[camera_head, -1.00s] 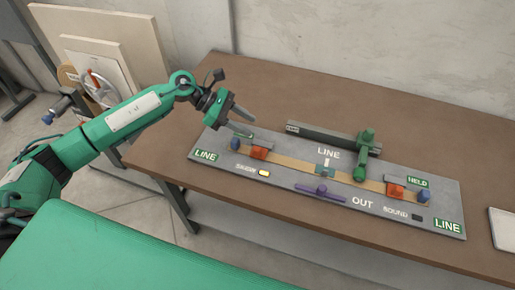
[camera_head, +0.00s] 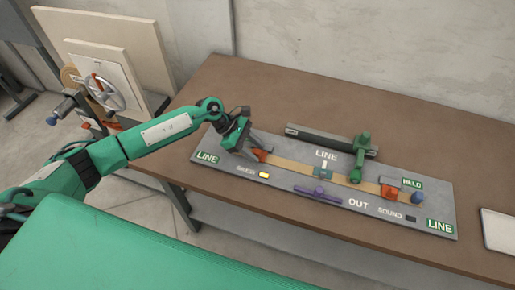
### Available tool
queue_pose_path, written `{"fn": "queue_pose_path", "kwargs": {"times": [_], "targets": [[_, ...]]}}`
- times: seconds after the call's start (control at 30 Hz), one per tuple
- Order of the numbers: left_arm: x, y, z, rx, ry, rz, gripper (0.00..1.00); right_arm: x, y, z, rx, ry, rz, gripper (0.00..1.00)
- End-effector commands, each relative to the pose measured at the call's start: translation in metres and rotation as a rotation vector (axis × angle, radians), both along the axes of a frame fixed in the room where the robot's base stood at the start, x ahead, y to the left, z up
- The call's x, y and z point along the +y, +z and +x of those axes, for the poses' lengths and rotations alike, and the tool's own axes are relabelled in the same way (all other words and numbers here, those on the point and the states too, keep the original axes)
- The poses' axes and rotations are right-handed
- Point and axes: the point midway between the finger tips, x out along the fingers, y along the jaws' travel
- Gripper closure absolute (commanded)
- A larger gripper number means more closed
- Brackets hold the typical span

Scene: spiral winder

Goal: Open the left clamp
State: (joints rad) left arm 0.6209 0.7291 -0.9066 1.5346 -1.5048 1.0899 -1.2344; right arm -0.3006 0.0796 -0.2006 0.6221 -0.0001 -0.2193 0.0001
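A grey board (camera_head: 300,201) lies on the brown table, with a tan strip (camera_head: 290,167) running along it. The left clamp (camera_head: 261,155) shows as an orange block at the strip's left end. Its blue knob is hidden behind my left gripper (camera_head: 254,154). The gripper points down at the clamp, with its fingers close around or beside it; contact and finger opening are unclear. The right clamp (camera_head: 389,191) is orange with a blue knob (camera_head: 417,198), beside a lit HELD sign (camera_head: 412,183). My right gripper is out of view.
A purple handle (camera_head: 317,194) is at the front. A white tray (camera_head: 498,231) lies at the right. The table behind the board is clear.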

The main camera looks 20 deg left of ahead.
Motion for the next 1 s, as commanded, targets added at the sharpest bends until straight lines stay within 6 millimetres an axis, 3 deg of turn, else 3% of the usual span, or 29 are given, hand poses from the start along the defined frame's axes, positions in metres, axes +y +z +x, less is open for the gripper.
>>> {"fn": "queue_pose_path", "kwargs": {"times": [0.13, 0.47, 0.67, 0.7, 1.0], "targets": [[-0.0093, -0.0081, 0.0001, 0.001, 0.001, -0.001, 0.6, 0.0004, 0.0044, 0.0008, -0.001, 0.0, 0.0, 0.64], [-0.0115, -0.0115, 0.0001, -0.001, 0.001, 0.0, 0.6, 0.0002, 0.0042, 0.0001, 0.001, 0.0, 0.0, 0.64], [-0.0113, -0.0113, 0.0001, -0.001, 0.001, 0.0, 0.97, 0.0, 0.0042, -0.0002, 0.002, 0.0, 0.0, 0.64], [-0.0114, -0.0112, 0.0001, -0.001, 0.001, 0.0, 1.0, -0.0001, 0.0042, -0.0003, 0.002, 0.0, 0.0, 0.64], [-0.0114, -0.0117, 0.0016, 0.028, -0.001, 0.001, 1.0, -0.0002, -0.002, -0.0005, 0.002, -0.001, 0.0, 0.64]]}}
